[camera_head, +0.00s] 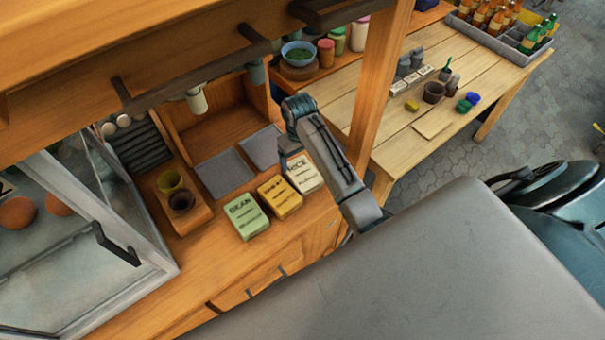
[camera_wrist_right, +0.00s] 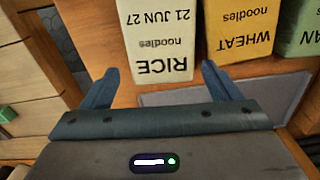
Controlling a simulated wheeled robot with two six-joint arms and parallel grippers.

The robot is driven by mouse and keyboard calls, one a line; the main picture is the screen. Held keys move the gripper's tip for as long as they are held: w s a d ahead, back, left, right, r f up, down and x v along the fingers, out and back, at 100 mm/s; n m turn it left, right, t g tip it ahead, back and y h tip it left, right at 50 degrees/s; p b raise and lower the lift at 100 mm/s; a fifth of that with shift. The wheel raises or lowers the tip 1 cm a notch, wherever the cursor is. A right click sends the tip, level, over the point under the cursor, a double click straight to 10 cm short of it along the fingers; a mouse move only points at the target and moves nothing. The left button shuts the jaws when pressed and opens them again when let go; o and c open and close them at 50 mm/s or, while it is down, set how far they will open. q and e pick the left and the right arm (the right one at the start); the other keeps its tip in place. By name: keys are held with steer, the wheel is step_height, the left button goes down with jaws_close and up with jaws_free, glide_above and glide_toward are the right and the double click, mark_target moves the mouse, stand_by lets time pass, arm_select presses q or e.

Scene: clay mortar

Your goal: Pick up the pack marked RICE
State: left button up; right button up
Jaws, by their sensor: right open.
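The white pack marked RICE (camera_head: 307,177) stands on the wooden counter at the right end of a row of three packs. In the right wrist view the RICE pack (camera_wrist_right: 155,42) appears upside down, its lower lettering between my fingertips. My right gripper (camera_head: 285,163) is open and empty over the pack's left edge in the head view. In the right wrist view the fingers of my right gripper (camera_wrist_right: 159,68) are spread on either side of the pack's near end. I cannot tell whether they touch it. My left gripper is not in view.
The yellow WHEAT pack (camera_head: 279,197) is close beside the RICE pack, and the green BEAN pack (camera_head: 246,216) is beyond it. Grey trays (camera_head: 224,173) lie behind the packs. A wooden post (camera_head: 378,85) rises close to my right arm.

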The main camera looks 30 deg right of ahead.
mark_target(299, 167)
step_height(299, 167, down, 4)
steer(key=shift+r+p, duration=0.2)
steer(key=shift+p, duration=0.75)
steer(key=shift+f, duration=0.6)
steer(key=shift+r, duration=0.1)
steer(key=c, duration=0.8)
